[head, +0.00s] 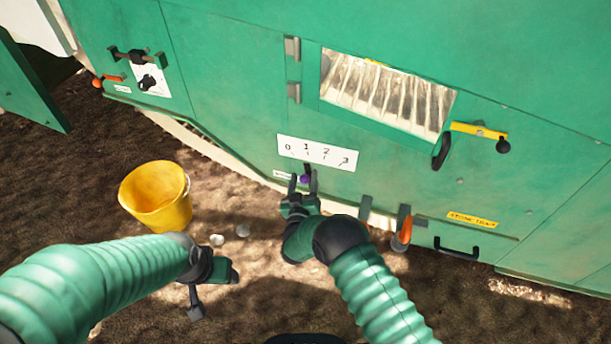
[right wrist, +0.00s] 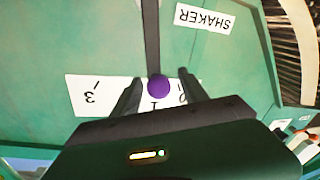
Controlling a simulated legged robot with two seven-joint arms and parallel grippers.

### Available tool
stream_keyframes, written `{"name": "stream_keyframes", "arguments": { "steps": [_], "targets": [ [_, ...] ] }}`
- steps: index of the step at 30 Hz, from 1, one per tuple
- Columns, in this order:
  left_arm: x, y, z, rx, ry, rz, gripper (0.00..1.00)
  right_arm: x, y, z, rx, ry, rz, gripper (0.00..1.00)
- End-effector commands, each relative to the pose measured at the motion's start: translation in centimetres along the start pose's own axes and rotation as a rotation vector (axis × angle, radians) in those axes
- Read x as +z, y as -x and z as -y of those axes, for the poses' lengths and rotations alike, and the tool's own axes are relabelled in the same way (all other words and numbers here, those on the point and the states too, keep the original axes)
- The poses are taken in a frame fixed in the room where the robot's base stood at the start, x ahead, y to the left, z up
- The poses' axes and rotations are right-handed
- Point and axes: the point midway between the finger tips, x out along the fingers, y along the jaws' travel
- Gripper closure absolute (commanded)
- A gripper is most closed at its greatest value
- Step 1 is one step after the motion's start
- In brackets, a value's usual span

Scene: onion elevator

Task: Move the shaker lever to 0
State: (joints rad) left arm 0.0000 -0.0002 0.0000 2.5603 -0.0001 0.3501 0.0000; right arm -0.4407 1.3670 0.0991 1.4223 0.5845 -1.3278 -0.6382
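The shaker lever (right wrist: 151,40) is a dark bar with a purple knob (right wrist: 158,87). In the right wrist view, the knob stands in front of the 1 on the white scale plate (right wrist: 85,95), which appears upside down there. In the head view the plate (head: 318,153) reads 0 to 3 from left to right, and the knob (head: 305,179) is just below it. My right gripper (head: 304,183) is open, its fingers on either side of the knob with a gap showing in the right wrist view (right wrist: 160,94). My left gripper (head: 213,283) is low at the left, away from the lever; its opening is unclear.
A SHAKER label (right wrist: 204,18) is beside the lever. A yellow bucket (head: 155,196) stands on the soil at the left. An orange-handled lever (head: 405,230) and a black handle (head: 456,249) are on the green machine (head: 225,70) right of my right gripper.

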Motion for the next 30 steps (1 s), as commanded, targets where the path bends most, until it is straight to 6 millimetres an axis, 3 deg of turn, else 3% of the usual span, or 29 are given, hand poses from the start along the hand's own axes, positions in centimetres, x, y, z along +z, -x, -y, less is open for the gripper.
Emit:
{"name": "stream_keyframes", "arguments": {
  "steps": [1, 12, 30],
  "targets": [
    [0.0, 0.0, 0.0, 0.0, 0.0, 0.0, 0.36, 0.06, -0.03, -0.03, 0.0, 0.0, 0.001, 0.55],
    [-0.01, -0.01, 0.0, 0.0, 0.0, 0.0, 0.36, 0.11, -0.06, -0.04, 0.0, 0.0, 0.001, 1.0],
    [-0.01, -0.01, 0.0, 0.0, 0.0, 0.0, 0.36, 0.14, -0.03, 0.0, -0.001, 0.0, 0.002, 1.0]
  ]
}}
